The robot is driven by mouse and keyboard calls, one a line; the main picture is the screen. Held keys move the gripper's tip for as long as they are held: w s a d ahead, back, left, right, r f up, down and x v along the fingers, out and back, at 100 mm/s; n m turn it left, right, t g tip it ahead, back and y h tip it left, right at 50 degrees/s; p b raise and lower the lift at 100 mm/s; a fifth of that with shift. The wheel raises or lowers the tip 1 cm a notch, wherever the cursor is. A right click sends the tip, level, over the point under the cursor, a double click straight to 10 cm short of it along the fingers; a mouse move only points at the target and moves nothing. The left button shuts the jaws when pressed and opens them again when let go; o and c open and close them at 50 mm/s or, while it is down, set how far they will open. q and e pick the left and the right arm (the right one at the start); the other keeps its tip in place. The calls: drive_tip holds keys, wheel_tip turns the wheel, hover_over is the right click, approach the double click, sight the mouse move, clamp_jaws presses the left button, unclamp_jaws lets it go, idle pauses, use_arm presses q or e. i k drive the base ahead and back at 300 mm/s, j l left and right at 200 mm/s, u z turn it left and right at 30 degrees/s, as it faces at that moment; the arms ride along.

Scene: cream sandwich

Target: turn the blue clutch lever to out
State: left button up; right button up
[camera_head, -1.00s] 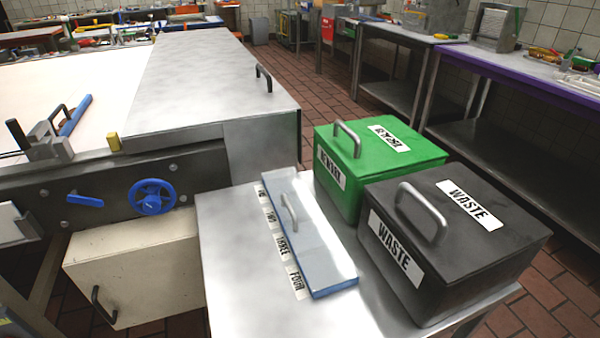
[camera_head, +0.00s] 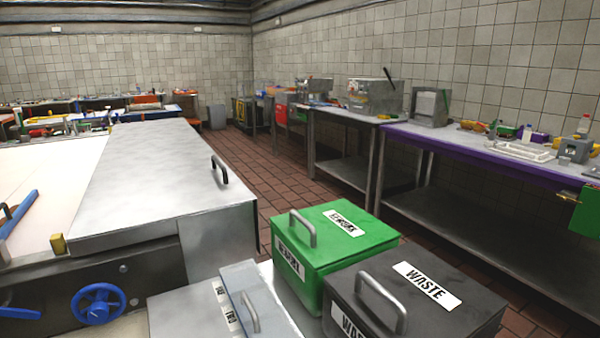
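The blue clutch lever (camera_head: 20,313) is at the lower left edge, on the dark front panel of the machine. It lies close to level, and the left edge of the picture cuts it off. No in or out marking can be read beside it. A blue handwheel (camera_head: 98,304) sits to its right on the same panel. Neither of my grippers shows in the head view.
A green bin (camera_head: 335,260) and a black waste bin (camera_head: 455,318) stand on the steel table at the lower right. A handled metal cover (camera_head: 150,180) tops the machine. Brick floor (camera_head: 290,195) lies open before the purple-edged bench (camera_head: 460,155).

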sight(6, 310)
drive_tip(key=k+j+u, duration=0.1)
drive_tip(key=j+u, duration=0.4)
drive_tip(key=j, duration=0.5)
drive_tip(key=j+u, duration=0.45)
drive_tip(key=j, duration=0.55)
drive_tip(key=i, duration=0.05)
